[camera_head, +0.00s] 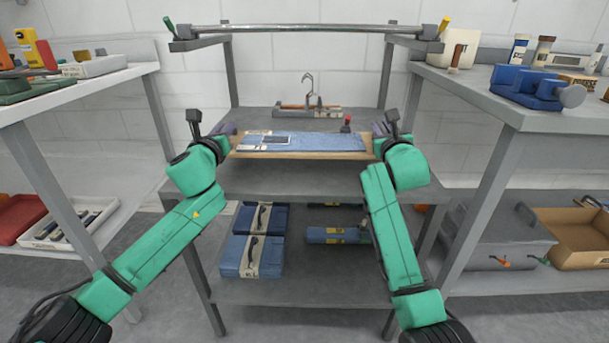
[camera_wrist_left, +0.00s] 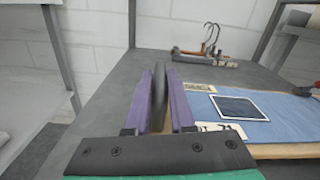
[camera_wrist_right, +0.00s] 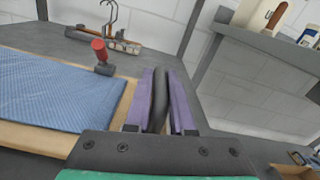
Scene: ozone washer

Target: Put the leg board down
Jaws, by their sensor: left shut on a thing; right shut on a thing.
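The leg board (camera_head: 330,155) is a pale wooden board with a blue padded top (camera_head: 330,140), and it lies level across the front of the grey shelf. My right gripper (camera_head: 379,129) is shut on a matching grip (camera_wrist_right: 158,100) at the right end. I cannot tell whether the board's underside touches the shelf.
The shelf top (camera_head: 300,180) is bare in front of the board. Behind it stand a rack with hooks (camera_head: 308,108) and a red-topped item (camera_head: 346,122). Blue bundles (camera_head: 252,255) lie on the lower shelf. Side benches (camera_head: 500,105) flank the unit, and a bar (camera_head: 305,28) crosses above.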

